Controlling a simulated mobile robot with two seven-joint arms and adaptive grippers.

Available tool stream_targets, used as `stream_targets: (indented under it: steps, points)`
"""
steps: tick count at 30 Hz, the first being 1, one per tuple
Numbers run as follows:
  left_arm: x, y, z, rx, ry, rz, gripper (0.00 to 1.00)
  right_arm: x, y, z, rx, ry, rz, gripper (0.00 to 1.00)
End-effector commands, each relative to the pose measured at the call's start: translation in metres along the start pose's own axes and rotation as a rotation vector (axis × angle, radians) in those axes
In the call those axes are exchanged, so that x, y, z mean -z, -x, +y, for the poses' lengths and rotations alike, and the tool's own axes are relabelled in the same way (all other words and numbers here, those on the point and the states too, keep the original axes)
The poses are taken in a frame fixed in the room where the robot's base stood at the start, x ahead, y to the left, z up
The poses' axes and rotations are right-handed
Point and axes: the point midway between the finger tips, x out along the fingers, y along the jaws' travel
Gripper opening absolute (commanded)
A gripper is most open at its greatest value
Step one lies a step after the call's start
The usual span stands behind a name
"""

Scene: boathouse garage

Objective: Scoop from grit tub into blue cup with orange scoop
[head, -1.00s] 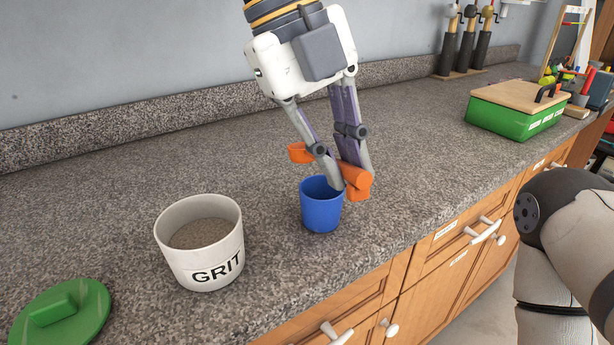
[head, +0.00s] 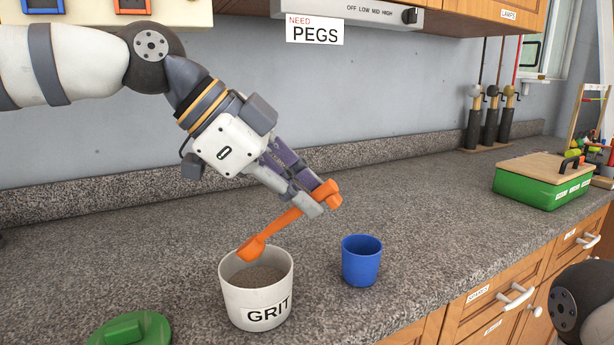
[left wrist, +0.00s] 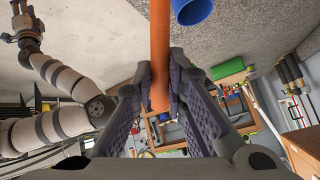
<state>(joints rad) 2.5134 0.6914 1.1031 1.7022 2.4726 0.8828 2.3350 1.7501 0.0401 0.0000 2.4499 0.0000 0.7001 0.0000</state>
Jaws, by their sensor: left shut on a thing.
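The orange scoop (head: 283,221) is held in my left gripper (head: 318,203), which is shut on its handle. Grey-brown grit shows inside the tub. The blue cup (head: 361,262) stands upright on the counter to the right of the tub. In the left wrist view the scoop handle (left wrist: 160,50) runs between the fingers, and the blue cup (left wrist: 193,10) shows at the top edge. I cannot tell whether the bowl holds grit. My right gripper is not in the head view.
A green lid (head: 133,328) lies on the counter left of the tub. A green box with a wooden lid (head: 540,186) stands at the right. Dark-handled tools (head: 490,125) stand by the wall. The grey counter (head: 420,200) behind the cup is clear.

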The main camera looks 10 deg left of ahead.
Motion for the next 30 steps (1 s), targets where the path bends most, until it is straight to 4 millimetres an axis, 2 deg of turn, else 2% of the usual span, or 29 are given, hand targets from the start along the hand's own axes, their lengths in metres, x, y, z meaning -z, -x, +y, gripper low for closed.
stream_targets:
  steps: [12,27,30]
  points:
    - [-0.059,-0.048,0.017,-0.003,0.002,0.0,0.0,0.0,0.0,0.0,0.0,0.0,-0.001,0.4]
    - [0.0,0.009,-0.004,0.002,-0.003,0.001,0.0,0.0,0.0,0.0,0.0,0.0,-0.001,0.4]
    - [0.008,-0.008,0.004,0.0,-0.067,-0.156,0.0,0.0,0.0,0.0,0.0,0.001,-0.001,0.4]
